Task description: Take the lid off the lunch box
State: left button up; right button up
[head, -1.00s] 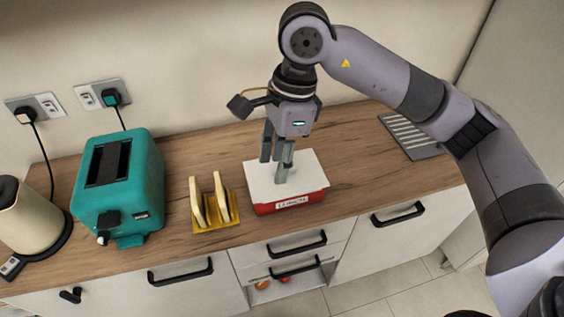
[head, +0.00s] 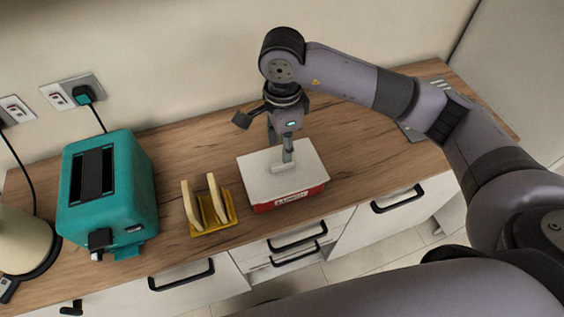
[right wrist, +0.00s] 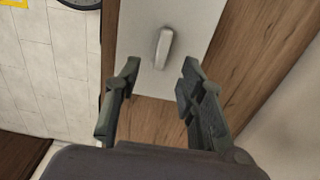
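The lunch box (head: 290,200) is red with a label on its front and stands on the wooden counter. Its white lid (head: 255,172) lies on top, with a light grey bar handle (head: 282,168) in the middle. My right gripper (head: 281,150) is above the lid, pointing down. In the right wrist view, my right gripper (right wrist: 161,72) is open and empty. The handle (right wrist: 163,47) shows just beyond the gap between its fingertips, and the white lid (right wrist: 183,20) lies beneath. Whether a finger touches the handle, I cannot tell. My left gripper is not in view.
A yellow rack (head: 213,222) with toast stands left of the box. A teal toaster (head: 108,190) and a cream kettle (head: 22,240) stand farther left. The counter (head: 360,150) right of the box is clear.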

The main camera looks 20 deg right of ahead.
aim_at(282, 163)
notch_tip(282, 163, down, 2)
jog(key=shift+p, duration=0.35)
jog(key=f+p, duration=0.2)
jog(key=f, duration=0.2)
jog(key=shift+w+f, duration=0.2)
jog(key=shift+f, duration=0.3)
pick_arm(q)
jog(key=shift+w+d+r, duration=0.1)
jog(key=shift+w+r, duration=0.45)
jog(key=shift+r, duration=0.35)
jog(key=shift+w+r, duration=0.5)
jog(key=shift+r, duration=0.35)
pick_arm(e)
grip_shut()
